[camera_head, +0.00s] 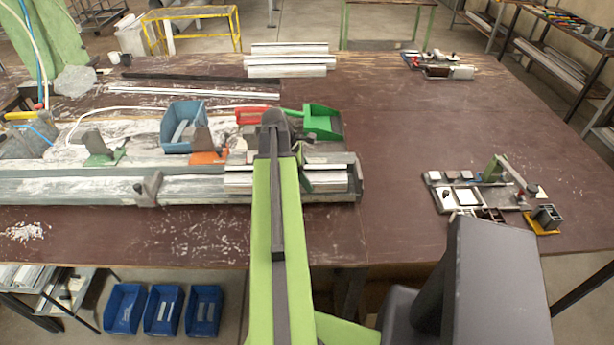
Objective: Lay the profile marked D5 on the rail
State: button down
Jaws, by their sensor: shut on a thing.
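My green arm reaches over the bench, and its upper end hides most of my gripper (299,152). Only dark parts of it show just right of the arm. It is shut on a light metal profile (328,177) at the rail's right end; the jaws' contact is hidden. Light profile lengths show on both sides of my arm there, and I cannot tell them apart clearly. No D5 mark is readable. The long grey rail (80,188) runs across the bench from the left edge. I cannot tell whether the held profile touches it.
A blue bin (183,127), an orange block (208,157), a green tray (323,121) and a red tray (251,116) stand behind the rail. A profile stack (288,66) lies farther back. A clamp fixture (470,195) sits right. The brown bench (390,150) between is clear.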

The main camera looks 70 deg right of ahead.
jog(key=shift+f+b, duration=0.3)
jog(key=shift+b, duration=0.05)
jog(key=shift+c, duration=1.2)
grip_release()
jog(key=p+v, duration=1.6)
jog(key=v, duration=0.1)
jog(key=shift+r, duration=0.25)
jog(key=shift+a, duration=0.1)
